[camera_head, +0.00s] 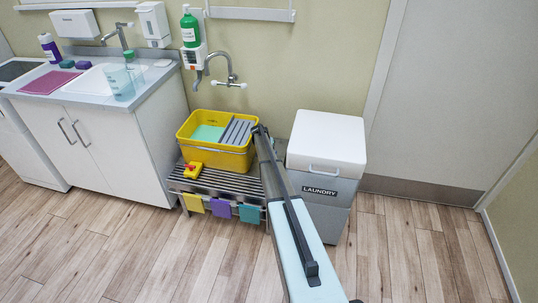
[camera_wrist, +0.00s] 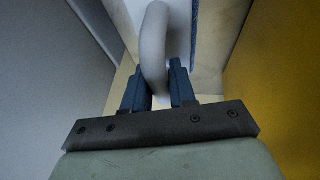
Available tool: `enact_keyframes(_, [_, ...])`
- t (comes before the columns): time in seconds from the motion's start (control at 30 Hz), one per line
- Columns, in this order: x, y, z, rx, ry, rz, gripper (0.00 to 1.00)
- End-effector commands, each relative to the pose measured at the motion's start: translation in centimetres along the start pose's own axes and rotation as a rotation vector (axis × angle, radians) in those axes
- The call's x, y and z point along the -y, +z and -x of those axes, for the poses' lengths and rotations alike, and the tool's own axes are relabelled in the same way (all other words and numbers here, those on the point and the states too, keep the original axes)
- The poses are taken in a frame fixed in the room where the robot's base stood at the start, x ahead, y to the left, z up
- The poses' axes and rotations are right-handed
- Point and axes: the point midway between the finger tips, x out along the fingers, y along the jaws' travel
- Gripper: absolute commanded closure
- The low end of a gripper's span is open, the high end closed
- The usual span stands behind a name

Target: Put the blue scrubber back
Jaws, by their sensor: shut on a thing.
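In the wrist view, my gripper (camera_wrist: 162,88) has its two dark blue fingers closed around a pale, curved handle (camera_wrist: 153,40). Behind the handle is a whitish body with a blue edge (camera_wrist: 194,22), which appears to be the blue scrubber; most of it is out of frame or hidden. In the head view, my arm reaches away to the gap between the yellow bucket (camera_head: 196,150) and the laundry bin (camera_head: 326,145). The gripper and the scrubber are hidden behind my arm there.
The yellow bucket, with a grey ribbed insert (camera_head: 238,132), stands on a slatted metal rack (camera_head: 225,187). A yellow-and-red item (camera_head: 193,170) lies on the rack, and cloths hang at its front. A sink counter (camera_head: 110,85) is at left. The floor in front (camera_head: 170,260) is clear.

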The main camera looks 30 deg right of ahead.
Motion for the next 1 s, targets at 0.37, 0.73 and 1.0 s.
enact_keyframes(0.37, [0.5,0.8,-2.1,-0.001,0.0,0.001,1.0])
enact_keyframes(0.73, [0.5,1.0,-2.4,0.0,0.0,0.0,0.61])
enact_keyframes(1.0, [0.5,1.0,-2.4,0.0,0.0,0.0,0.49])
